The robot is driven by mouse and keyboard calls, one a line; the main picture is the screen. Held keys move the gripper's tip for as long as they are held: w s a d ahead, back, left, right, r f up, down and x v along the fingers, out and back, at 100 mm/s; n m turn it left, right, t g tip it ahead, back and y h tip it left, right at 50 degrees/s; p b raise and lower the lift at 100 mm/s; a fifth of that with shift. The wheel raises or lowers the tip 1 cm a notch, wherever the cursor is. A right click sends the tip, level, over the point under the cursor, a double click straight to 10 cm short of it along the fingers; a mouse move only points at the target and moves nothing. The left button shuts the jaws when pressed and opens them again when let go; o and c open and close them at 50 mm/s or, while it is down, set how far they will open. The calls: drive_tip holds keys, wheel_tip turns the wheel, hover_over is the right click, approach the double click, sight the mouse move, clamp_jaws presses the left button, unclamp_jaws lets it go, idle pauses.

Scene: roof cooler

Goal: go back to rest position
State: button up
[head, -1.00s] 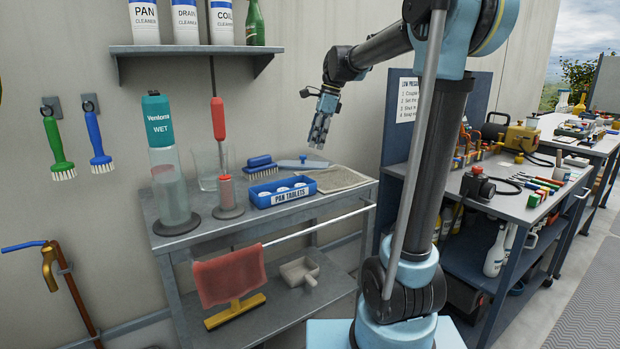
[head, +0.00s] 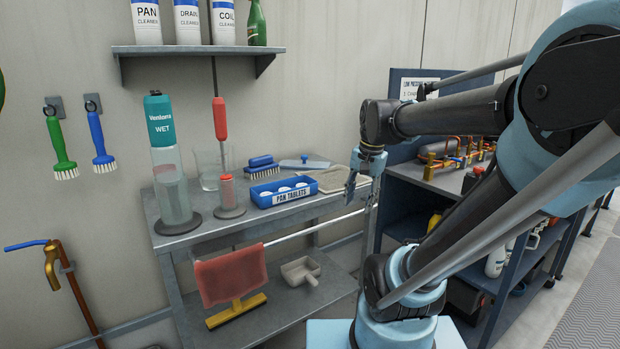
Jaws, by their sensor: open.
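My gripper (head: 351,189) hangs pointing down at the right end of the grey metal cart (head: 180,238), in front of the tan filter pad (head: 335,180). It is open and I see nothing held in it.
A red cloth (head: 231,275) hangs on the rail. A shelf of bottles (head: 195,50) is above. The workbench (head: 440,180) stands right.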

drive_tip(key=s+d+f+n, duration=0.2)
drive_tip(key=s+f+n, duration=0.1)
drive_tip(key=s+f, duration=0.2)
drive_tip(key=s+d+f+n+h, duration=0.1)
drive_tip(key=s+d+f+n, duration=0.1)
drive_tip(key=s+f, duration=0.3)
wheel_tip(320, 180, down, 2)
drive_tip(key=shift+d+f+n+t, duration=0.1)
drive_tip(key=shift+d+n+t, duration=0.25)
drive_tip(key=shift+n, duration=0.35)
drive_tip(key=shift+c, duration=1.2)
drive_tip(key=shift+d, duration=0.1)
